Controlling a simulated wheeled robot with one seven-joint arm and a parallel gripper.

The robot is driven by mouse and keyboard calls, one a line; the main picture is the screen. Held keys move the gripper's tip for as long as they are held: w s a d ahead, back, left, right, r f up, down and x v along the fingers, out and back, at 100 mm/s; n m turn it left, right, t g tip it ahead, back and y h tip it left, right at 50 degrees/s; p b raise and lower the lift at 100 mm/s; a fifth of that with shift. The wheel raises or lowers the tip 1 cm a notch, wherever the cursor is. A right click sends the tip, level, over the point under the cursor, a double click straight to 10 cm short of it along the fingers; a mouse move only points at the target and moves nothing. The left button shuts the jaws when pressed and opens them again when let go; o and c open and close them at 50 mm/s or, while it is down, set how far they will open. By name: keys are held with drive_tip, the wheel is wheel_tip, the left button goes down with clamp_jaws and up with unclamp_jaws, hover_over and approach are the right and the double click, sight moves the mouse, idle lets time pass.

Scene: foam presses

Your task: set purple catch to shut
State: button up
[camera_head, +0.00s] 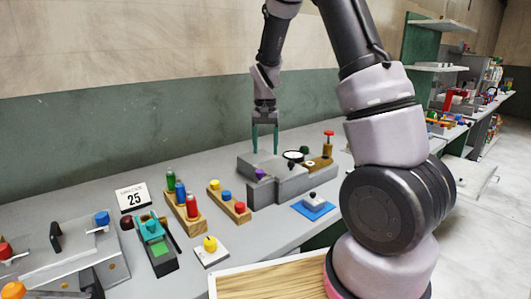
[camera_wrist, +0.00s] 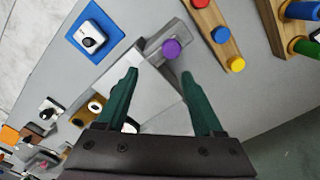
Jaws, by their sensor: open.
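The purple catch (camera_head: 260,174) is a small purple knob on the left end of a grey press block (camera_head: 292,187). In the wrist view the purple catch (camera_wrist: 171,49) lies beyond my fingertips, between their lines and nearer the right finger. My gripper (camera_head: 265,147) points down above the back of the grey block, with its two green fingers spread. In the wrist view my gripper (camera_wrist: 160,72) is open and nothing is between the fingers. I cannot tell whether the catch is shut or open.
A wooden rack with red and blue pegs (camera_head: 187,212) and a wooden strip with knobs (camera_head: 230,205) stand left of the block. A blue pad with a white switch (camera_head: 314,207) lies in front. A red-topped post (camera_head: 328,145) rises at the block's right.

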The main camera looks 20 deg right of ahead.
drive_tip(key=shift+r, duration=2.15)
wheel_tip(320, 180, up, 11)
drive_tip(key=shift+f, duration=0.15)
drive_tip(key=m, duration=1.8)
hover_over(260, 170)
wheel_tip(260, 170, down, 12)
wheel_tip(260, 170, down, 10)
drive_tip(key=shift+s+f, duration=0.15)
drive_tip(key=shift+f, duration=0.05)
